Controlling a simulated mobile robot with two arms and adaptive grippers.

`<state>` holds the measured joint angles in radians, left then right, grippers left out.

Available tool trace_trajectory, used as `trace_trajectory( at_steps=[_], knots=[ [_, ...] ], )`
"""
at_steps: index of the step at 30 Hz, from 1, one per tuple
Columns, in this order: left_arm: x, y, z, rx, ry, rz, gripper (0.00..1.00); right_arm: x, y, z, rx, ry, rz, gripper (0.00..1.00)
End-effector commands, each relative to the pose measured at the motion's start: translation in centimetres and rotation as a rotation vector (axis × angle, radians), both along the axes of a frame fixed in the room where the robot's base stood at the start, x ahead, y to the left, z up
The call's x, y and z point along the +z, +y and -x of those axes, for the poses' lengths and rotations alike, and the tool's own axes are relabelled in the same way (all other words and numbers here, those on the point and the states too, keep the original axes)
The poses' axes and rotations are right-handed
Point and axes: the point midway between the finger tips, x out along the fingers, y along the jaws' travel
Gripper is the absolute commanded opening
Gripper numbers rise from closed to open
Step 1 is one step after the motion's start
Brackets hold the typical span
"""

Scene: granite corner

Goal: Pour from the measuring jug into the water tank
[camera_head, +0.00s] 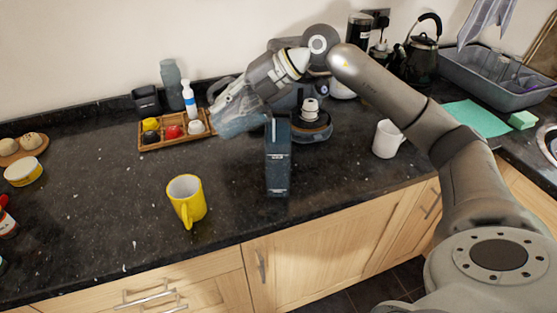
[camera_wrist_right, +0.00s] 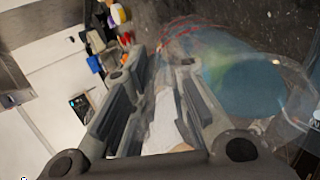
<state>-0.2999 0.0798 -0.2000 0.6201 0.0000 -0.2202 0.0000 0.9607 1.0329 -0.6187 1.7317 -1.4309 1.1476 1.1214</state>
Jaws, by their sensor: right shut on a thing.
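The clear measuring jug (camera_head: 238,123) is tilted well over in the air, left of and slightly above the top of the tank. Bluish liquid shows inside the jug in the right wrist view (camera_wrist_right: 238,85). My right gripper (camera_head: 238,96) is shut on the jug, with its fingers (camera_wrist_right: 155,80) around the pale handle. The water tank (camera_head: 278,166), a tall, narrow dark blue-grey box, stands upright on the counter below the gripper. Its opening is hard to make out, and no stream of liquid can be made out. My left gripper is out of view.
A yellow mug (camera_head: 187,199) stands left of the tank, and a white mug (camera_head: 386,139) stands to the right. A wooden tray (camera_head: 160,141) with small items and a dark machine (camera_head: 313,132) are behind.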

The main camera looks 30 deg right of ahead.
Motion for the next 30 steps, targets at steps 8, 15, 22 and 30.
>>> trace_trajectory(
  at_steps=[8, 15, 22, 30],
  knots=[
    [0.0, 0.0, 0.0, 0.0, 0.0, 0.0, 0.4, 0.1, 0.0, 0.0, 0.0, -0.002, -0.001, 0.0],
    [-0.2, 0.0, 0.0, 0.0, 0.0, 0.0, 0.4, 0.1, 0.0, 0.0, 0.0, -0.006, -0.006, 0.0],
    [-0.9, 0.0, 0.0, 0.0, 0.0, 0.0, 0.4, 0.2, -0.1, 0.0, -0.001, -0.023, -0.029, 0.0],
    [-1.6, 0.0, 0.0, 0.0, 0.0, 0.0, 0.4, 0.6, -0.2, 0.1, -0.001, -0.042, -0.055, 0.0]
  ],
)
